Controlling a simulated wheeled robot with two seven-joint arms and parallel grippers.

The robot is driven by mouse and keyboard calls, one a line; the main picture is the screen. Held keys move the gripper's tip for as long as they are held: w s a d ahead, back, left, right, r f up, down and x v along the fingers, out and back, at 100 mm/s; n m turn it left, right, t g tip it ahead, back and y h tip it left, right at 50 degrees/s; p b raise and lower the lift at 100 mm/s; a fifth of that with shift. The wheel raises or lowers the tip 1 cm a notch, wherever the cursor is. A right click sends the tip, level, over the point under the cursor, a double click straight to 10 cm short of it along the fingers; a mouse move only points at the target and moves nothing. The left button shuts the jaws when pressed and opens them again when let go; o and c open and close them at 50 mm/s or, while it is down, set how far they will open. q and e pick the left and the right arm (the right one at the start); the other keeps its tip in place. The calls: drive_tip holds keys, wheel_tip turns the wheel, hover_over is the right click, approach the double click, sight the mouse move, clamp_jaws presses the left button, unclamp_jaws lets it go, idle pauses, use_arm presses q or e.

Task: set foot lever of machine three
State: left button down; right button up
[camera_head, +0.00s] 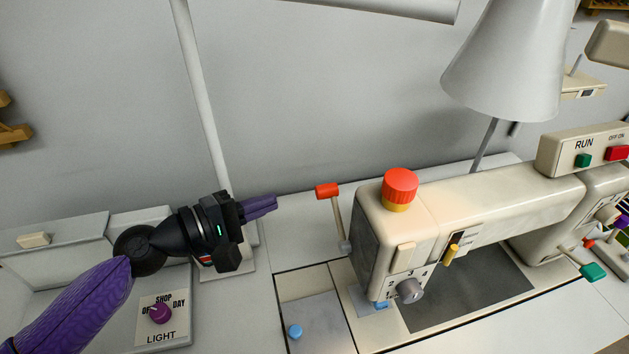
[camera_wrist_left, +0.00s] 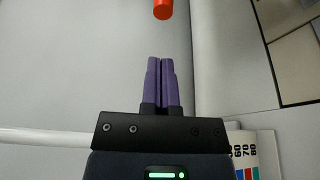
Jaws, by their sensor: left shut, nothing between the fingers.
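The sewing machine (camera_head: 470,220) is cream-coloured, with a large red knob on top of its left end. A lever with a red handle (camera_head: 327,190) stands upright at the left side of its head, pivoting at a grey joint near the bottom. My left gripper (camera_head: 275,201) is shut and empty, to the left of the red handle, its purple fingers pointing at it with a gap between. In the left wrist view the closed fingers (camera_wrist_left: 161,62) point up toward the red handle (camera_wrist_left: 163,9), which is cut off by the top edge. My right gripper is not in view.
A white lamp shade (camera_head: 505,60) hangs above the machine. A RUN switch box (camera_head: 585,150) sits at the right, and a LIGHT panel with a purple knob (camera_head: 160,313) lies below my left arm. A pale post (camera_head: 200,90) rises behind my left gripper.

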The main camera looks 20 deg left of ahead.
use_arm(q)
drive_tip(key=w+d+m+p, duration=0.1)
drive_tip(key=w+d, duration=0.4)
drive_tip(key=shift+w+d, duration=0.2)
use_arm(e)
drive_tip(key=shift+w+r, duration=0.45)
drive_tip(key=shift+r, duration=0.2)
use_arm(q)
drive_tip(key=shift+r, duration=0.1)
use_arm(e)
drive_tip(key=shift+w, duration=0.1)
